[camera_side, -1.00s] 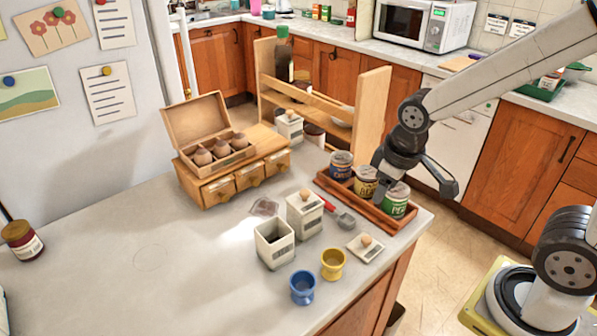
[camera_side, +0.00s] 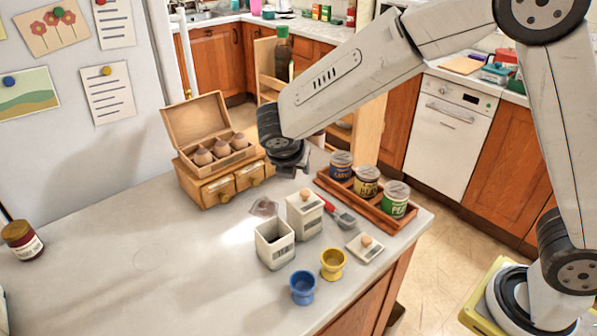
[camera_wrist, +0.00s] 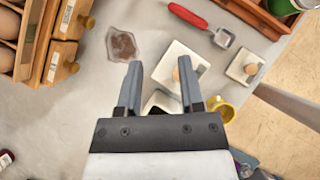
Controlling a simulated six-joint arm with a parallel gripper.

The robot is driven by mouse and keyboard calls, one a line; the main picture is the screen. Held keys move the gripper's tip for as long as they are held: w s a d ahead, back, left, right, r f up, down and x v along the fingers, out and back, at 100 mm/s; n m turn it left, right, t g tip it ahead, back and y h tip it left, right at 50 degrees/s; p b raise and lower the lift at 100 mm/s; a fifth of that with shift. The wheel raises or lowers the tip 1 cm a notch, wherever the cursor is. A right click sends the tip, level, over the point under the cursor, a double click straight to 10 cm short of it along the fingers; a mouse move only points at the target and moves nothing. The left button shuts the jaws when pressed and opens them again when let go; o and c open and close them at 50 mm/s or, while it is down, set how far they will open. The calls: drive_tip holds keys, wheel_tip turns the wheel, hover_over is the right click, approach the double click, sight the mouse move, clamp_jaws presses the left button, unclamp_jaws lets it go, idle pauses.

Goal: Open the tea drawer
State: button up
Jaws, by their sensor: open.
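A small wooden chest (camera_side: 207,192) with a row of front drawers stands on the counter in the side view. Two drawer fronts, a left one (camera_side: 218,190) and a middle one (camera_side: 250,176), show there and look closed; my arm's end covers the right one. The labels are too small to read, so I cannot tell which is the tea drawer. In the wrist view two drawer fronts (camera_wrist: 61,62) with round knobs show at the upper left. My gripper (camera_wrist: 160,65) is open and empty, right of the chest and pointing down above the counter.
An open box of eggs (camera_side: 220,148) sits on the chest. White canisters (camera_side: 304,216), a red-handled scoop (camera_side: 344,219), a lid (camera_side: 365,247), blue (camera_side: 303,288) and yellow (camera_side: 333,264) cups, and a tray (camera_side: 378,212) of tins stand nearby. The left counter is mostly clear.

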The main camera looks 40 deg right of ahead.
drive_tip(key=w+a+n+t+h, duration=0.2)
drive_tip(key=w+a+n+t, duration=0.55)
drive_tip(key=a+n, duration=0.8)
drive_tip(key=g, duration=0.1)
approach(222, 199)
drive_tip(key=shift+w+d+n, duration=0.25)
drive_tip(key=shift+w+d, duration=0.1)
drive_tip(key=shift+w, duration=0.25)
drive_tip(key=shift+f, duration=0.4)
drive_tip(key=shift+w+d, duration=0.1)
drive_tip(key=shift+x, duration=3.8)
clamp_jaws()
